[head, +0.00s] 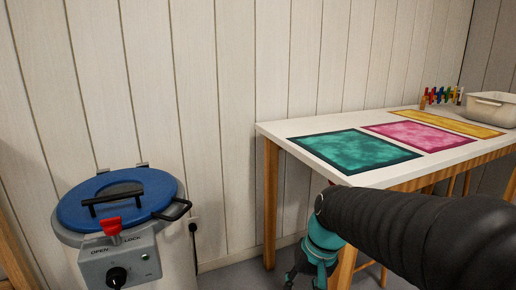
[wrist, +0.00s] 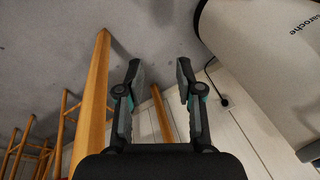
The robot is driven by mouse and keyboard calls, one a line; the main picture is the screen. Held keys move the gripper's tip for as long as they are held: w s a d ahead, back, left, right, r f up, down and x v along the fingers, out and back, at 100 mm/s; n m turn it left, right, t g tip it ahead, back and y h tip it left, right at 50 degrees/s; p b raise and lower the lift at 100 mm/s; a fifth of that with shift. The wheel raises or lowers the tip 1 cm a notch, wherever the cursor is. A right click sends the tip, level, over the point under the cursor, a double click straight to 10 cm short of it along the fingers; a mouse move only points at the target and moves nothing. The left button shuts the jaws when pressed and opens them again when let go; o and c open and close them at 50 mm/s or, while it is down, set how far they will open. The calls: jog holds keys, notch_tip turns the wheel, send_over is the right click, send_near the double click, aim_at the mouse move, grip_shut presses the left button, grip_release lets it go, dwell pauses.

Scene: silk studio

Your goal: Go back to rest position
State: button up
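My gripper (wrist: 159,84) shows in the wrist view with its two fingers apart and nothing between them. Bare grey floor and the foot of a white plank wall lie beyond the fingertips. In the head view my black-sleeved arm reaches in from the right, in front of the white table (head: 272,128). The teal wrist part shows at the bottom, beside a wooden table leg. The fingertips are not clear in the head view.
A steamer with a blue lid (head: 72,215), black handle and red lever on a grey control box (head: 119,262) stands left. Its white body (wrist: 262,62) is right of the gripper. Silk pieces, teal (head: 352,150) and pink (head: 418,135), lie on the table. Wooden legs (wrist: 94,95) stand left.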

jog(key=s+d+r+t+h+p, duration=0.2)
jog(key=s+d+r+t+p, duration=0.2)
jog(key=s+d+r, duration=0.3)
jog(key=shift+s+r+n+t+p, duration=0.3)
jog(key=shift+s+r+p, duration=0.2)
jog(key=shift+s+r, duration=1.3)
